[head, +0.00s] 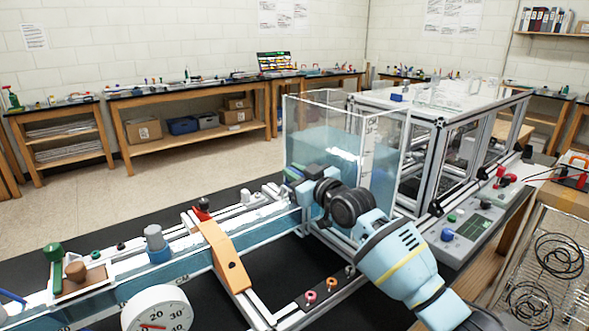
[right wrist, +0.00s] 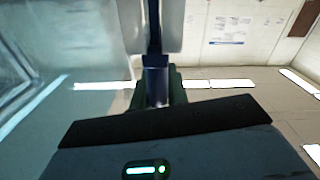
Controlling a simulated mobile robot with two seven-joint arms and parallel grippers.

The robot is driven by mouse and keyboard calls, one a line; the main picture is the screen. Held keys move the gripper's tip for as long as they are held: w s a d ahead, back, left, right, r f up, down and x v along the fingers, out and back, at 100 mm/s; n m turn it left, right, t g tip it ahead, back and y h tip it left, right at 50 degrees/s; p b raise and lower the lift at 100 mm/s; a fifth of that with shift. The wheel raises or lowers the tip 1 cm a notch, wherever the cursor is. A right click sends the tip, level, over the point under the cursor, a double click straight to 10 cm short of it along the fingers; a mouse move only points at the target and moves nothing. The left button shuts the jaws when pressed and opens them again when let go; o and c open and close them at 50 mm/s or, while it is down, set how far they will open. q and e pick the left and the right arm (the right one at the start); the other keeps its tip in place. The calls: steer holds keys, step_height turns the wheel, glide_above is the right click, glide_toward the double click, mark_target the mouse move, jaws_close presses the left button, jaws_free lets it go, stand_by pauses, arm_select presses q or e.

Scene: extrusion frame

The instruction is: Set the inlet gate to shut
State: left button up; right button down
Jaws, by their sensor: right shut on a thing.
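The clear water tank (head: 380,140) stands at the head of the long channel (head: 185,262), with blue water inside. My right gripper (head: 303,178) is at the tank's near left corner, where the channel meets it. It is shut on a narrow dark blue upright piece, which I take to be the inlet gate's handle (right wrist: 156,85). In the right wrist view the piece stands between the two dark finger pads (right wrist: 176,88). The gate's plate and its lower edge are hidden, so its height cannot be told. My left gripper is not in view.
An orange bracket (head: 222,256) spans the channel, with a round dial (head: 158,312) in front. A control panel (head: 472,227) with a green button lies right of my arm. An aluminium frame (head: 436,150) stands behind the tank. Black bench surface is clear between channel and rail.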

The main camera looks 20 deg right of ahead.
steer(key=c, duration=1.5)
jaws_free()
steer(key=shift+d+f, duration=0.1)
steer(key=shift+f, duration=0.35)
steer(key=shift+o, duration=0.5)
steer(key=shift+r, duration=0.15)
steer(key=shift+s+d+r, duration=0.1)
steer(key=shift+s+d, duration=0.05)
steer(key=shift+s, duration=0.4)
steer(key=v, duration=0.6)
steer(key=shift+s+p, duration=0.3)
steer(key=shift+s, duration=0.05)
steer(key=shift+d, duration=0.1)
